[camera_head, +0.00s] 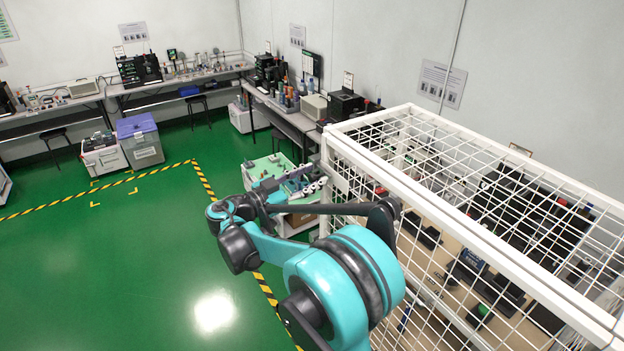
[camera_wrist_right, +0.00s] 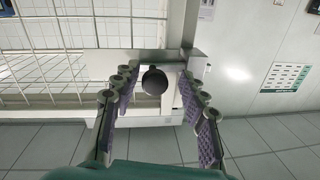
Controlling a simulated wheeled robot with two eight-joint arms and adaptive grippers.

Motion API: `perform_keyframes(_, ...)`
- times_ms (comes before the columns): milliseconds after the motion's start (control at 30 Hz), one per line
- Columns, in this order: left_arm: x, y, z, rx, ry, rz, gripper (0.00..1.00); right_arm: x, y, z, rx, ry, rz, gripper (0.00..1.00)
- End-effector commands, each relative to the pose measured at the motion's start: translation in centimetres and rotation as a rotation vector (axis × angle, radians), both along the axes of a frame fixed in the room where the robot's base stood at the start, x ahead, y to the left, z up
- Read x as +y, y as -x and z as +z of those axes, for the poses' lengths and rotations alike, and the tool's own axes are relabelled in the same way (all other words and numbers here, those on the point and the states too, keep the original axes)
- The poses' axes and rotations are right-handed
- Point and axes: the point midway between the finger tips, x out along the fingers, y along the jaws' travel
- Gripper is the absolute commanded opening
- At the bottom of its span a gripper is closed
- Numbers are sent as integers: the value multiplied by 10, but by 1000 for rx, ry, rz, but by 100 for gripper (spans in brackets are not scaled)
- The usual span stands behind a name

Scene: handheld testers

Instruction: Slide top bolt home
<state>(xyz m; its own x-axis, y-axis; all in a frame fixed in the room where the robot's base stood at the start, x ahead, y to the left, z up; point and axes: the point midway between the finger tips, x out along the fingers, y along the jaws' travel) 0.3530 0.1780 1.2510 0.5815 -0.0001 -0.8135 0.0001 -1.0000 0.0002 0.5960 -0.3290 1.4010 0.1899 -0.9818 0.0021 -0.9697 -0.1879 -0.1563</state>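A white wire-mesh cage (camera_head: 470,180) stands at the right in the head view; its corner post and frame rail also show in the wrist view (camera_wrist_right: 40,50). In the wrist view a dark round knob (camera_wrist_right: 154,81), seemingly the top bolt's handle, sits in front of a pale plate on the frame. My right gripper (camera_wrist_right: 157,80) is open, with one finger on each side of the knob and a visible gap to both. In the head view the right gripper (camera_head: 309,182) is at the cage's near-left corner; the knob is hidden there. My left gripper is not in view.
A workbench (camera_head: 440,215) with devices stands inside the cage. Behind the gripper is a green-topped cart (camera_head: 262,170) with small items. Benches line the back walls. Open green floor (camera_head: 110,260) with striped tape lies to the left.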

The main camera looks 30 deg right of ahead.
Motion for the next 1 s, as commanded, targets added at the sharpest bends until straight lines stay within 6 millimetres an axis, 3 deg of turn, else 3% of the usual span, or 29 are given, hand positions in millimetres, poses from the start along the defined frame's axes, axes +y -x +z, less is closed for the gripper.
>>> perform_keyframes(333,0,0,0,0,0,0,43,8,2,-1,0,-2,0,43)
perform_keyframes(800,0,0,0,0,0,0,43,100,18,-1,1,0,2,43)
perform_keyframes(1000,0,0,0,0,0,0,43,117,21,-1,1,-1,0,43)
